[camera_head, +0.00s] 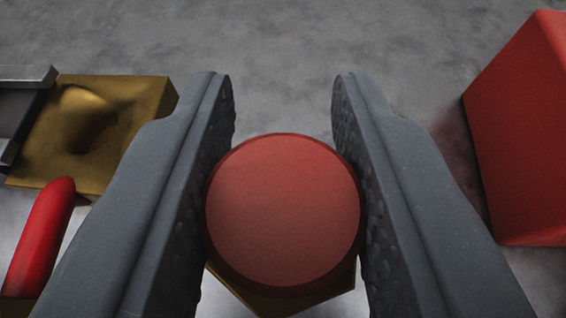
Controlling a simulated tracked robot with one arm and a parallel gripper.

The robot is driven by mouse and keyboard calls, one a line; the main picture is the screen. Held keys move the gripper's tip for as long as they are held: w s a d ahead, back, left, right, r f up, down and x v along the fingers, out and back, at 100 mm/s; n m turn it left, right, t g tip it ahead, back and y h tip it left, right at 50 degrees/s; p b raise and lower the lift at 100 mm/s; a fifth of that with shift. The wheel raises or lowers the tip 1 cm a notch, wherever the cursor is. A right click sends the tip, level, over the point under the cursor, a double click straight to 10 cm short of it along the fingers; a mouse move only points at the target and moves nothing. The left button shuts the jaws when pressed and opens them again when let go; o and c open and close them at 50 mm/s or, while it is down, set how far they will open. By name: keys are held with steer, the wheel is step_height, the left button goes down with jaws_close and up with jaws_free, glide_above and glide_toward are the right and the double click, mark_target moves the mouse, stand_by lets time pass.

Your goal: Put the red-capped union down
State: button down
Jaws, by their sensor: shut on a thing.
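The red-capped union (283,212) is in the middle of the head camera view, its round red cap facing me. A brass-coloured edge of its body shows below the cap. My gripper (283,110) has one dark grey finger on each side of the cap, and its textured pads press against the cap's left and right sides. The rest of the union is hidden under the cap. I cannot tell whether its underside touches the floor.
A brass block (140,110) with a round hollow lies at the left, with a grey metal piece (25,95) beside it. A red rod-like handle (40,235) is at the lower left. A large red block (530,140) stands at the right. Grey floor (290,50) ahead is clear.

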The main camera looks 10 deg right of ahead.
steer(key=shift+f, duration=0.2)
steer(key=shift+s+a+f+b, duration=0.1)
steer(key=shift+s+f+b, duration=0.2)
steer(key=shift+f, duration=0.25)
steer(key=c, duration=1.1)
jaws_free()
steer(key=shift+f, duration=0.25)
steer(key=shift+s+a+f, duration=0.15)
steer(key=shift+f, duration=0.15)
steer(key=shift+r, duration=0.35)
steer(key=shift+s+r, duration=0.15)
steer(key=shift+w+d+r+p+v, duration=0.1)
steer(key=shift+r+p+v, duration=0.2)
steer(key=shift+v, duration=1.6)
steer(key=shift+w+d+r+p+v, duration=0.1)
steer(key=shift+w+r+p+v, duration=0.15)
steer(key=shift+v, duration=1.7)
steer(key=shift+r+p+v, duration=0.2)
steer(key=shift+r+v, duration=0.15)
steer(key=shift+v, duration=1.55)
